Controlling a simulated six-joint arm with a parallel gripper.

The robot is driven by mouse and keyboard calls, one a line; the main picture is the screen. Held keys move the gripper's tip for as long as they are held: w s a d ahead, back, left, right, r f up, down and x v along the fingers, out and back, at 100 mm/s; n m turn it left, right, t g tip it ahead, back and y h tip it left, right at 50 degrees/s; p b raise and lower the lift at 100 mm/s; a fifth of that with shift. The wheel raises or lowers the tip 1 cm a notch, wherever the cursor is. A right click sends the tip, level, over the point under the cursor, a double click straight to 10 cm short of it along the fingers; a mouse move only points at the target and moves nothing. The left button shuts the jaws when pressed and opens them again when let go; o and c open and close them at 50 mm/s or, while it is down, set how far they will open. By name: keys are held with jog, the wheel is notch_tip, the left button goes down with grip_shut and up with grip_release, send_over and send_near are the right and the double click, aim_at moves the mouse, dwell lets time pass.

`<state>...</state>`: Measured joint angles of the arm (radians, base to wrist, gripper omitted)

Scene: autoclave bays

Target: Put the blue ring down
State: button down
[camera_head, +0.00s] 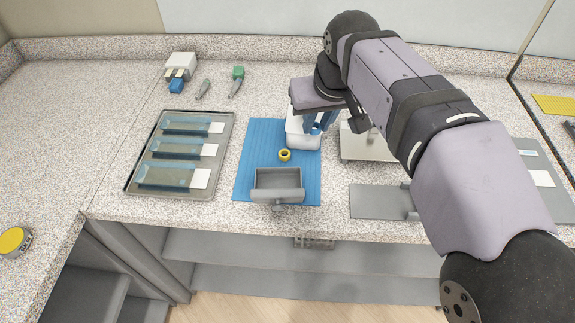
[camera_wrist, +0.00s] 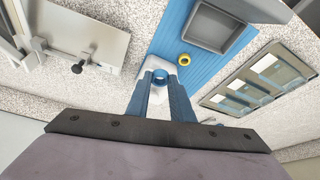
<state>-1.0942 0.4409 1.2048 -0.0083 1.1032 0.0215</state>
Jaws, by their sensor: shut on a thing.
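My gripper (camera_head: 316,126) is shut on the blue ring (camera_wrist: 160,75). In the wrist view the ring sits between the tips of the two blue fingers. In the head view the ring (camera_head: 317,131) shows only in part below the fingers. It is held over or beside a white block-like thing (camera_head: 297,136) at the back of the blue mat (camera_head: 247,160). I cannot tell whether the ring touches that white thing, and my gripper hides part of it.
A yellow ring (camera_head: 284,155) lies on the mat behind an open grey box (camera_head: 277,180). A metal tray (camera_head: 134,189) with several blue-clear pouches is at left. Grey plates and fixtures (camera_head: 375,202) stand at right. The left counter is mostly clear.

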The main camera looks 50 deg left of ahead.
jog(key=r+p, duration=0.2)
jog(key=p, duration=0.1)
jog(key=shift+w+d+r, duration=0.1)
jog(key=shift+w, duration=0.1)
jog(key=shift+w+d+r+p, duration=0.1)
jog(key=shift+r+p, duration=0.1)
jog(key=shift+p, duration=0.75)
jog(key=s+f+n+g+p, duration=0.1)
jog(key=s+n+g+p, duration=0.1)
jog(key=n, duration=0.6)
jog(key=s+f+n+g+h+p, duration=0.1)
jog(key=s+f+n+g+p, duration=0.1)
jog(key=s+n, duration=0.5)
jog(key=shift+s+a+n+g+p, duration=0.2)
jog(key=shift+s+n+g+p, duration=0.15)
jog(key=shift+g+p, duration=0.4)
jog(key=p, duration=0.3)
send_over(277, 187)
jog(key=w+d, duration=0.1)
jog(key=shift+f, duration=4.55)
jog(key=shift+w+f, duration=0.1)
jog(key=shift+f, duration=0.4)
jog(key=shift+f, duration=0.15)
